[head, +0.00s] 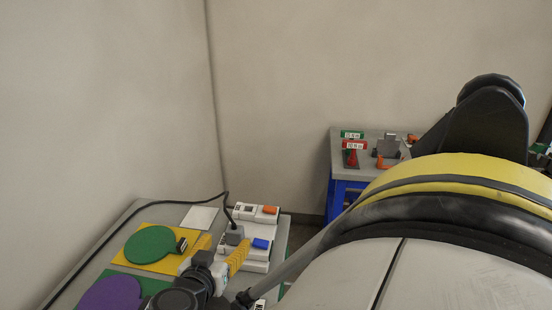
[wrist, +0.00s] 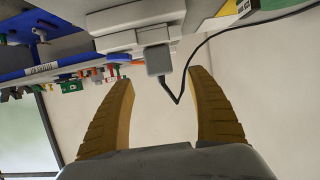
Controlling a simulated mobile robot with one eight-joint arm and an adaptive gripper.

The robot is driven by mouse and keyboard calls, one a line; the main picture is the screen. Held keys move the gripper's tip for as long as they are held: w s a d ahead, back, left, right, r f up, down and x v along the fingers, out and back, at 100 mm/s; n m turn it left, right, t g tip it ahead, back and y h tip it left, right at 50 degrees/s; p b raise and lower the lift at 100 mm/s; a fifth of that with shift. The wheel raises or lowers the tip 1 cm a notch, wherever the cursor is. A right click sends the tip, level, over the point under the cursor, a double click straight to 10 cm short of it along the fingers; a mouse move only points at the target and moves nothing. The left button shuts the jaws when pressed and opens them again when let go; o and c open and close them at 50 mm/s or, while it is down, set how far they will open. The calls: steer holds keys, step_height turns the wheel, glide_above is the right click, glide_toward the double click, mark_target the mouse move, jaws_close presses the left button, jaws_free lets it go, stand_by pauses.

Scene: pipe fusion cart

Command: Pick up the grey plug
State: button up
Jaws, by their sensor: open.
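The grey plug (head: 234,236) sits on a white socket unit (head: 262,254) with a blue switch, on the grey table. A black cable runs from the plug. In the wrist view the plug (wrist: 158,60) shows between and just beyond the fingertips, against the white unit. My gripper (head: 219,249) has two yellow ribbed fingers, spread open with nothing held. In the wrist view the gripper (wrist: 160,76) has a finger on each side of the plug, with gaps visible. In the head view the fingers partly hide the unit.
A second white unit with an orange switch (head: 270,209) stands just behind. To the left lie a green disc (head: 150,245) on a yellow board, a purple disc (head: 110,294) on a green board and a white square (head: 199,218). A blue-legged table (head: 345,192) stands farther back.

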mark_target(233, 234)
steer(key=b+x, duration=0.3)
steer(key=x, duration=0.4)
steer(key=shift+w, duration=0.1)
steer(key=shift+r, duration=0.1)
steer(key=shift+c, duration=0.9)
steer(key=c, duration=1.1)
